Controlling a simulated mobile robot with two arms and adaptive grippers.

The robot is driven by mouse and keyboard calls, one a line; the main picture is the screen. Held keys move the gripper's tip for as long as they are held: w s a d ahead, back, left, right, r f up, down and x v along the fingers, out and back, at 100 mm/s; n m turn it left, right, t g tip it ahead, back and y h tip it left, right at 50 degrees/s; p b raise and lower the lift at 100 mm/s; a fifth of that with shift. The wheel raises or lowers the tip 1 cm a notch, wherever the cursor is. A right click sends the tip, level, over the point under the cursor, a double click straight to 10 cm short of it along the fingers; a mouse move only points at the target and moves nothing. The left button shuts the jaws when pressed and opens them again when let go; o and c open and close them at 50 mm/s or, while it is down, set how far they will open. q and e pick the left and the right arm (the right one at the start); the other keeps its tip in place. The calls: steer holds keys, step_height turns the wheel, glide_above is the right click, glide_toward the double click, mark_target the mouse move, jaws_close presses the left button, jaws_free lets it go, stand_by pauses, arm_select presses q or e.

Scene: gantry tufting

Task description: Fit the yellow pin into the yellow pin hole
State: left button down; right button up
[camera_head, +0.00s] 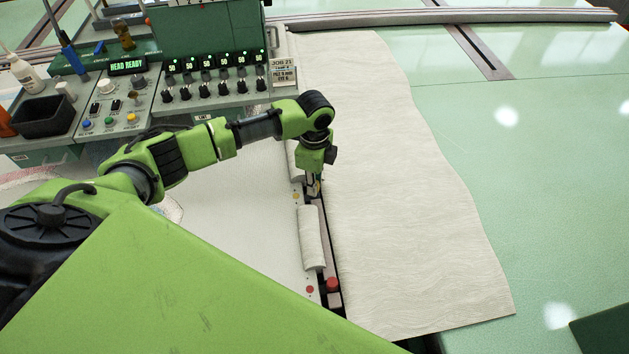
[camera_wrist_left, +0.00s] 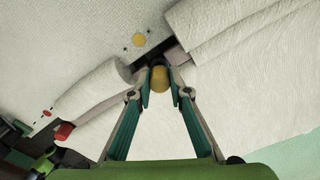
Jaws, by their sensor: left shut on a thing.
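My left gripper (camera_head: 314,187) is over the dark slot strip between the two cream cloths and points down. In the left wrist view, the left gripper (camera_wrist_left: 160,84) is shut on the yellow pin (camera_wrist_left: 160,77), whose dull yellow body shows between the fingertips. A yellow dot (camera_wrist_left: 139,39) lies on the cloth edge just beyond the fingertips; the yellow dot also shows in the head view (camera_head: 295,196). The yellow pin hole is hidden by the gripper and pin, so I cannot tell whether the pin is in it. My right gripper is not in view.
A red pin (camera_head: 333,285) stands on the strip nearer me, by a red dot (camera_head: 310,289). A rolled cloth piece (camera_head: 312,238) lies along the strip. A control console (camera_head: 220,88) and a black bin (camera_head: 43,117) are at back left. The green table (camera_head: 540,130) is clear at right.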

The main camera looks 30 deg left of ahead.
arm_select(q)
steer(key=shift+f+b, duration=0.3)
steer(key=shift+f, duration=0.65)
steer(key=c, duration=1.8)
jaws_free()
steer(key=shift+r, duration=0.1)
step_height(320, 180, up, 12)
steer(key=shift+f, duration=0.1)
